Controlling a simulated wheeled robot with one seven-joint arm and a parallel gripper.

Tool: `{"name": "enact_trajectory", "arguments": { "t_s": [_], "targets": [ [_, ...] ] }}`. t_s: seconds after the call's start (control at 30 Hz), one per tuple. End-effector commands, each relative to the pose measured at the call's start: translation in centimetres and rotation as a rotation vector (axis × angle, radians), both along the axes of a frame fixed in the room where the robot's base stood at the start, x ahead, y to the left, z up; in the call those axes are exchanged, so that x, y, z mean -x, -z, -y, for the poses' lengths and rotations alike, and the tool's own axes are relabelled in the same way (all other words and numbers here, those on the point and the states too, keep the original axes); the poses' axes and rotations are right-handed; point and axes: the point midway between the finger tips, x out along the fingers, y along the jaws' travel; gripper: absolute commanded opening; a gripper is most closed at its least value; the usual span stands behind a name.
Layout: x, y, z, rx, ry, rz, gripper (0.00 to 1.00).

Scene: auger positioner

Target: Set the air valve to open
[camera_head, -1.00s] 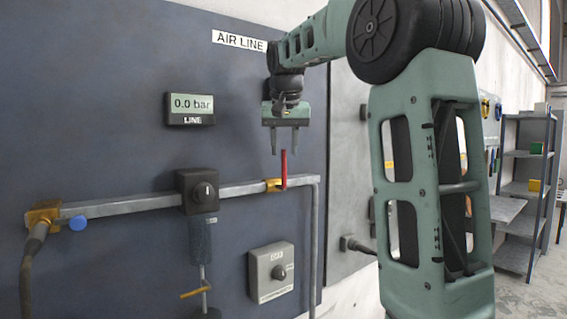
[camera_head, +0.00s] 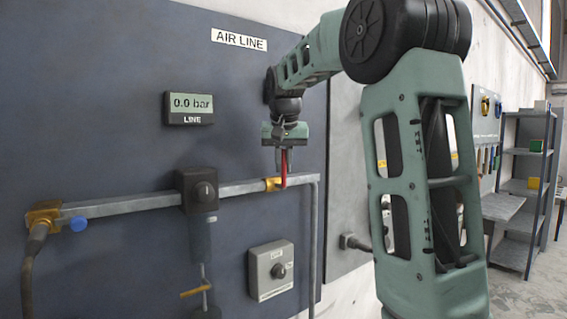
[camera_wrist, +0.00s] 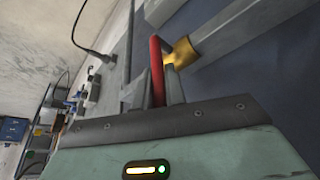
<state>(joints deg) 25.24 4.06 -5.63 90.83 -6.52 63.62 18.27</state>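The air valve's red lever (camera_head: 284,170) stands upright from a brass valve body (camera_head: 272,184) on the grey pipe, at the right part of the blue panel. My gripper (camera_head: 284,158) has come down from above over the lever's upper part. Its two fingers stand close on either side of the lever and appear shut on it. In the wrist view, the red lever (camera_wrist: 157,72) runs between the fingertips (camera_wrist: 157,88), with the brass body (camera_wrist: 181,53) just beyond. The line display (camera_head: 190,108) reads 0.0 bar.
A black regulator (camera_head: 197,190) with a knob sits on the pipe (camera_head: 120,205) to the left. A grey switch box (camera_head: 271,270) is below the valve. A vertical pipe (camera_head: 314,245) drops just right of the valve.

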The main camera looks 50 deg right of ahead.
Motion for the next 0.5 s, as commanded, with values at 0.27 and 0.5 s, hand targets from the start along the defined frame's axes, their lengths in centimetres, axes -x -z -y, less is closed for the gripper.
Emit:
{"name": "enact_trajectory", "arguments": {
  "t_s": [0.27,0.5],
  "targets": [
    [-0.1,0.2,-0.4,0.053,-0.003,-0.012,0.00],
    [-0.5,0.6,-1.5,0.205,-0.006,-0.045,0.00]
  ]
}}
